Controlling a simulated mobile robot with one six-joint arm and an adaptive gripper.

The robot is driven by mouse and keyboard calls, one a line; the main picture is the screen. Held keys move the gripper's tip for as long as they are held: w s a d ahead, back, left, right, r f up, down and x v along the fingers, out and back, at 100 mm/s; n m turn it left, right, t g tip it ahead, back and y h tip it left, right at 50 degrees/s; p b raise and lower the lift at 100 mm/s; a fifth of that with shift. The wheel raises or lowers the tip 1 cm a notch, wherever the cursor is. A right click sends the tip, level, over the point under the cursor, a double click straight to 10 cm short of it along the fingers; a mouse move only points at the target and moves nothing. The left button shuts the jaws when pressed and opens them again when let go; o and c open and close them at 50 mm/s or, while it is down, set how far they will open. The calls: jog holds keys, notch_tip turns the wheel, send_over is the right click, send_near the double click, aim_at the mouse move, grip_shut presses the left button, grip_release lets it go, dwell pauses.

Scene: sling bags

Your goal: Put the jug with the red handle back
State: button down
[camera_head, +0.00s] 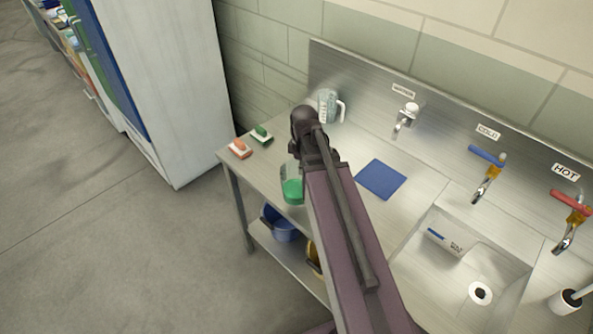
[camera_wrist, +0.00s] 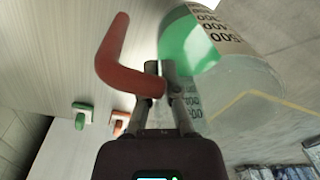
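The jug with the red handle (camera_wrist: 108,60) is clear, with measuring marks and green liquid; it fills much of the wrist view. In the head view the same jug (camera_head: 292,187) shows over the left part of the steel counter, partly covered by my arm. My gripper (camera_wrist: 162,70) is at one leg of the red handle, and its two fingers look closed on it. In the head view my gripper's fingertips are hidden behind my wrist. I cannot tell whether the jug's base touches the counter.
A second clear jug (camera_head: 327,106) with a pale handle stands at the counter's back. An orange sponge (camera_head: 240,149) and a green sponge (camera_head: 262,134) lie at the left end. A blue mat (camera_head: 382,179) lies right of my arm, near the sink (camera_head: 490,262). A blue bucket (camera_head: 279,226) sits below.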

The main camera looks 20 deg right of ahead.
jog(key=shift+d, duration=0.1)
jog(key=w+d, duration=0.2)
jog(key=w, duration=0.4)
jog(key=w+d+f+b, duration=0.1)
jog(key=w+d, duration=0.2)
jog(key=w, duration=0.4)
jog(key=shift+w+d+f, duration=0.2)
jog(key=shift+w+d, duration=0.1)
jog(key=shift+w+d+f+b, duration=0.1)
jog(key=shift+w+f+b, duration=0.2)
jog(key=shift+f+b, duration=0.65)
jog(key=shift+w+d+f+b, duration=0.1)
jog(key=shift+w+f+b, duration=0.2)
jog(key=shift+f+b, duration=0.65)
jog(key=c, duration=0.8)
grip_release()
